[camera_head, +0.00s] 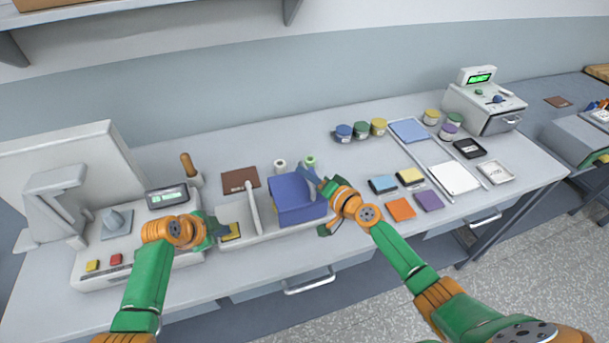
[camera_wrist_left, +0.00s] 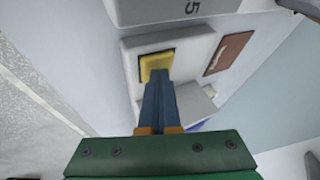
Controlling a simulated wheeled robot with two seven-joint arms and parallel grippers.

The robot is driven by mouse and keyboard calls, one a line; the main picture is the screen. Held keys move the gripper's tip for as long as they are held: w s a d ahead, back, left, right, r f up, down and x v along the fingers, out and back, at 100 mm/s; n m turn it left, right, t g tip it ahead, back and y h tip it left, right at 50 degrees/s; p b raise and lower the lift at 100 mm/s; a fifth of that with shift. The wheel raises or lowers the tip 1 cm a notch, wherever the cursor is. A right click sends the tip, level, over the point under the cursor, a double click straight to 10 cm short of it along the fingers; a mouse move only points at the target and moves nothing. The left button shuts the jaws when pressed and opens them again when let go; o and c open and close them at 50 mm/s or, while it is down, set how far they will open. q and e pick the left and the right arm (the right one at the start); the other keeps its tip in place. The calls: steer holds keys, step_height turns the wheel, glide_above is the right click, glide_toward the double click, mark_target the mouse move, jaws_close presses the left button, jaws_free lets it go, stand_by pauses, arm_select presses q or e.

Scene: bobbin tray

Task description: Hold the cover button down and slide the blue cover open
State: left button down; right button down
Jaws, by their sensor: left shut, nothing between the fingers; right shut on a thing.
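The blue cover (camera_head: 292,212) sits on the right part of a pale tray unit in the middle of the bench. The yellow button (camera_head: 232,231) is at the unit's left end; it also shows in the left wrist view (camera_wrist_left: 155,63). My left gripper (camera_head: 222,231) is shut and empty, its fingertips (camera_wrist_left: 158,76) over the button's edge. I cannot tell how far the button is pressed. My right gripper (camera_head: 313,180) is shut on the blue cover at its upper right side. Its fingers partly hide that side of the cover.
A pale upright bar (camera_head: 253,208) stands between button and cover. A machine with a display (camera_head: 167,196) stands left.

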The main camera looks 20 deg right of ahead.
steer(key=c, duration=0.8)
jaws_free()
steer(key=v, duration=1.2)
arm_select(q)
steer(key=shift+r, duration=0.85)
step_height(320, 180, up, 9)
stand_by(0.4)
